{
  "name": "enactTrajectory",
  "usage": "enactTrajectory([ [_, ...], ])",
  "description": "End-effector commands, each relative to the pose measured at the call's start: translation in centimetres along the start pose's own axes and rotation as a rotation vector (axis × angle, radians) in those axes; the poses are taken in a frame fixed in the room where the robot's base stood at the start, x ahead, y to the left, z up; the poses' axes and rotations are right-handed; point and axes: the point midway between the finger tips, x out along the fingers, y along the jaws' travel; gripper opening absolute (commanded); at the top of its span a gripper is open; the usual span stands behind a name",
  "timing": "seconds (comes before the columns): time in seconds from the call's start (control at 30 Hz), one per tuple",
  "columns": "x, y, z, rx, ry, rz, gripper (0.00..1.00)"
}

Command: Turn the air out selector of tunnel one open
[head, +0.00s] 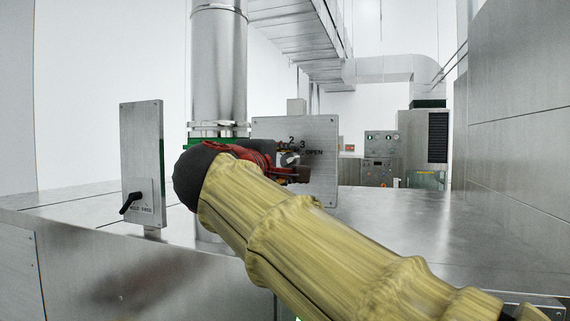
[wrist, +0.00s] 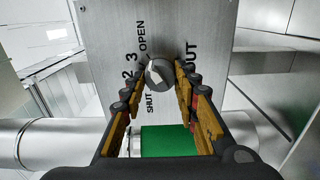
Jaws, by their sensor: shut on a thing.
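The air out selector is a round grey knob (wrist: 158,73) with a pale pointer mark, on an upright metal panel (head: 322,180). The panel also fills the middle of the wrist view (wrist: 110,25). Around the knob are the marks SHUT, 2, 3 and OPEN, seen sideways in the wrist view; a label ending in OUT is partly hidden. My gripper (wrist: 161,76) has its fingers on either side of the knob and is shut on it. In the head view my gripper (head: 287,165) is at the panel, and my arm covers the panel's lower left.
Another upright panel (head: 143,150) with a black handle (head: 130,203) stands at the left. A thick metal duct (head: 219,65) rises behind my wrist. A green part (wrist: 165,140) lies below the knob in the wrist view. The metal top (head: 420,222) is clear at the right.

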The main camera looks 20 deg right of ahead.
Motion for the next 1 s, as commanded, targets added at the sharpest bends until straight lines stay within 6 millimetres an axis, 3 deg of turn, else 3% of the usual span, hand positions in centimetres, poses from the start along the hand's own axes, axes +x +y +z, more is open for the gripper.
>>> enactTrajectory([
  [0.03, 0.0, -0.1, 0.0, -0.001, 0.000, -0.001, 0.05],
  [0.07, 0.0, -0.1, 0.0, -0.001, 0.000, -0.001, 0.31],
  [0.37, 0.0, 0.0, 0.0, -0.001, 0.000, 0.000, 0.48],
  [0.77, -0.6, 0.0, -0.1, -0.001, 0.001, 0.000, 0.49],
  [1.0, -4.4, 0.0, -0.2, -0.001, 0.007, 0.000, 0.49],
])
